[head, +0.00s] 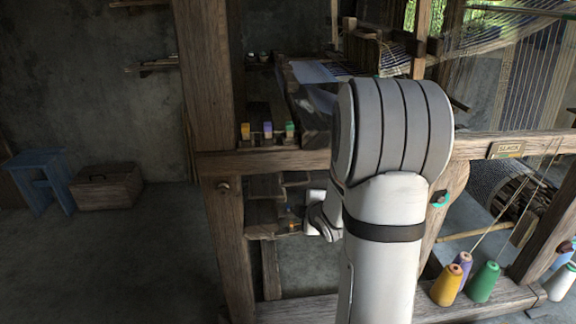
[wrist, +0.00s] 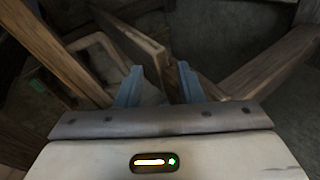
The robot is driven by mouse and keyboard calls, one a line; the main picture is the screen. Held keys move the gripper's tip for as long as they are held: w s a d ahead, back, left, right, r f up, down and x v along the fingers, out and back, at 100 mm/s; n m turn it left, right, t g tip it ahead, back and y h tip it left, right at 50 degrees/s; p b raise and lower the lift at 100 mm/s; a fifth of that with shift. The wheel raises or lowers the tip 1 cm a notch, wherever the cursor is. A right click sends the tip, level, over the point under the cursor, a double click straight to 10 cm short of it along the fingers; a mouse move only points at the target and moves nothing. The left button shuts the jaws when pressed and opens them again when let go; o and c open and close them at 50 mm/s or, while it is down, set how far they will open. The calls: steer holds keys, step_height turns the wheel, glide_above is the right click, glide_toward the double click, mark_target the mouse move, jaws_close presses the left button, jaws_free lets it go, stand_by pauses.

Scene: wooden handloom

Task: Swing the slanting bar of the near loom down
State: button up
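The near loom's wooden frame (head: 275,160) fills the middle of the head view. A slanting wooden bar (head: 454,188) runs down from its crossbeam beside a teal ring (head: 441,199); my arm hides part of it. I cannot tell for sure that it is the task's bar. In the wrist view my gripper (wrist: 157,74) is open, its two blue-grey fingers apart. A slanting wooden piece (wrist: 128,38) ends just beyond and between the fingertips, with no clear contact. In the head view my arm hides the fingers.
A label reading SLACK (head: 507,149) is on the crossbeam. Yellow (head: 447,286) and green (head: 483,282) thread cones stand on the lower rail at right.

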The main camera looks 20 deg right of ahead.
mark_target(295, 182)
steer(key=shift+w+d+r+n+t+y+p, duration=0.4)
steer(key=shift+w+n, duration=0.45)
steer(key=shift+w, duration=0.65)
steer(key=shift+w+d+r+n+t+y+p, duration=0.2)
steer(key=shift+w+n+t+y, duration=0.4)
steer(key=shift+w, duration=0.85)
steer(key=shift+w+d+r+n+t+y+p, duration=0.15)
steer(key=shift+w+n+t+y+p, duration=0.35)
steer(key=shift+w+n, duration=0.8)
steer(key=shift+w+m, duration=0.15)
steer(key=shift+m, duration=0.1)
steer(key=shift+c, duration=0.5)
jaws_close()
steer(key=shift+a, duration=0.1)
